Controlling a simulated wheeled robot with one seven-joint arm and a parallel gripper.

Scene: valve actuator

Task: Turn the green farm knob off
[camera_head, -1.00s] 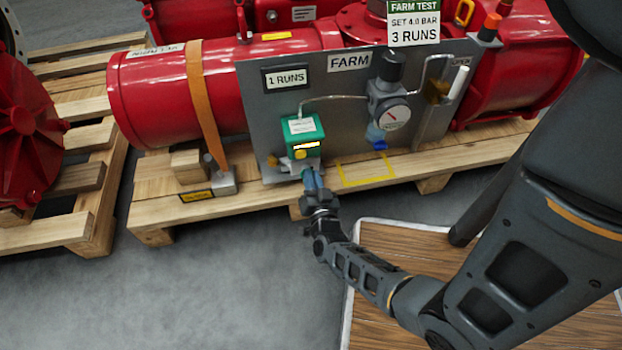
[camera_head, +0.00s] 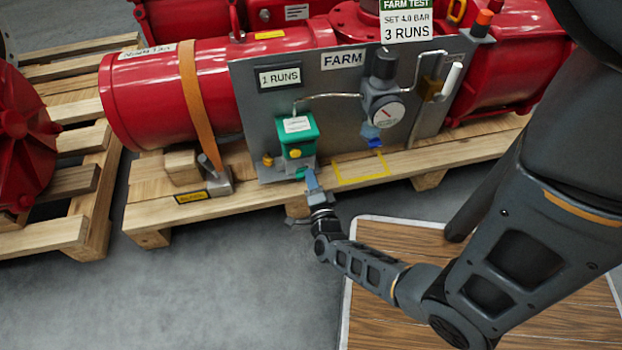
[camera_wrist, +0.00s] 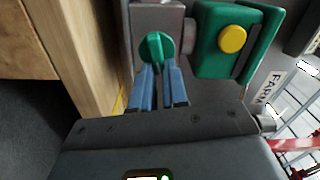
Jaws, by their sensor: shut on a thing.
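The green knob (camera_wrist: 156,48) sits on the grey block (camera_wrist: 157,20) below the green box (camera_head: 297,133). In the wrist view its grip ridge points up and down the picture, in line with my fingers. My gripper (camera_wrist: 158,70) has blue fingers, and their tips are shut on the knob's lower end. In the head view my gripper (camera_head: 309,177) reaches the bottom of the green box from the front, and the knob is a small green patch (camera_head: 300,173) partly hidden by the fingers. The yellow button (camera_wrist: 232,39) is on the green box.
The grey panel (camera_head: 345,85) holds a FARM label and a round gauge (camera_head: 388,113) to the right of the box. A wooden pallet (camera_head: 410,166) carries the panel and red cylinder (camera_head: 150,100). The grey floor in front is open.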

